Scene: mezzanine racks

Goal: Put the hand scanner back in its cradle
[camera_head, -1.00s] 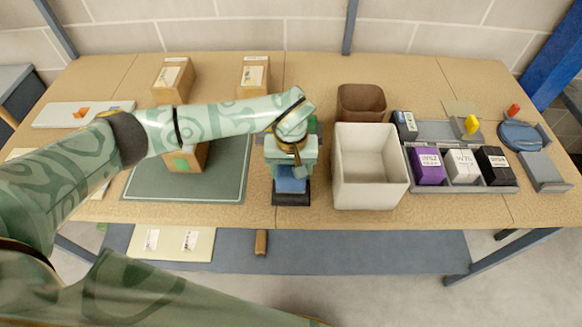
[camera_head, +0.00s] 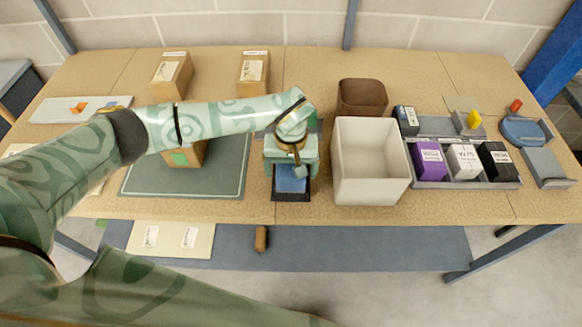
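My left gripper (camera_head: 291,172) points down at the front middle of the table, just left of the white bin. Its pale green body covers most of what is under it. A small blue piece (camera_head: 291,184) shows below the gripper, framed by a black base (camera_head: 291,198) on the table. The black base looks like the cradle, and the blue piece may be part of the scanner or of the base; I cannot tell which. The fingertips are mostly hidden, so their grip is unclear. My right gripper is not in view.
A white bin (camera_head: 370,190) stands close to the gripper's right, with a brown bin (camera_head: 361,98) behind it. A grey tray (camera_head: 427,184) of coloured boxes is farther right. A green mat (camera_head: 215,182) lies left. Cardboard boxes (camera_head: 172,76) stand at the back.

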